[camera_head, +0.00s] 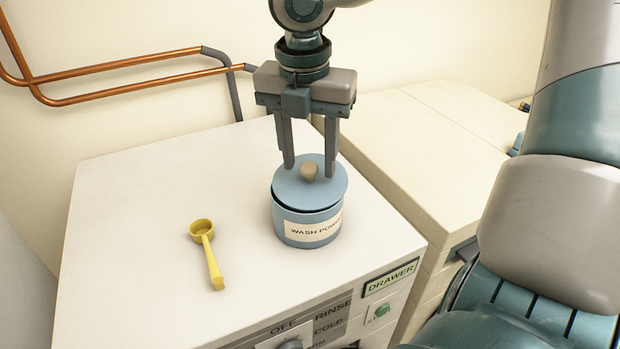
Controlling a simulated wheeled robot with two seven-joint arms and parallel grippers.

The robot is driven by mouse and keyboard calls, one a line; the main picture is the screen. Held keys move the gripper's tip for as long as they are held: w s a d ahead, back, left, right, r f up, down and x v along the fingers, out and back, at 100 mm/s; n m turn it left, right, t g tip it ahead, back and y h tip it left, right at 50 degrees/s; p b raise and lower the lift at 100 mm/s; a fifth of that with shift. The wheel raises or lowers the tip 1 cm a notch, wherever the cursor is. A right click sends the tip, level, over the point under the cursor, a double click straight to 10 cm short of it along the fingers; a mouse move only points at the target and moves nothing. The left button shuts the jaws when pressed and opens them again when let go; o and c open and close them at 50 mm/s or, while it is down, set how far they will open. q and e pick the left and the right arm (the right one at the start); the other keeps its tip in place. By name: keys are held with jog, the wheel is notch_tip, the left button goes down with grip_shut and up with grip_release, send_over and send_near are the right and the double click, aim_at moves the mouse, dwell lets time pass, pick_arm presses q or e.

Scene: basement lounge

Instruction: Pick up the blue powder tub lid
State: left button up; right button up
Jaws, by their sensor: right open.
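The blue powder tub (290,228) stands upright on the white machine top, with a "WASH POW..." label on its front. Its light blue lid (333,188) rests on top, and a dark gap shows under the lid's front edge. A beige round knob (309,173) sits in the middle of the lid. My right gripper (309,167) points down from above, open, with one finger on each side of the knob. Clear space shows between the fingers and the knob; whether the tips touch the lid, I cannot tell. My left gripper is not in view.
A yellow scoop (206,246) lies on the white machine (130,240) left of the tub. The machine's front has dials and a "DRAWER" label (391,279). A cream cabinet (440,150) stands to the right. Copper pipes (120,64) run along the back wall.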

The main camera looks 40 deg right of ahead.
aim_at(310, 162)
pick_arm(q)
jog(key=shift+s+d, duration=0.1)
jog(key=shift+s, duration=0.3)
pick_arm(e)
grip_shut()
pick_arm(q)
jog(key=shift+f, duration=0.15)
pick_arm(e)
jog(key=shift+r, duration=0.15)
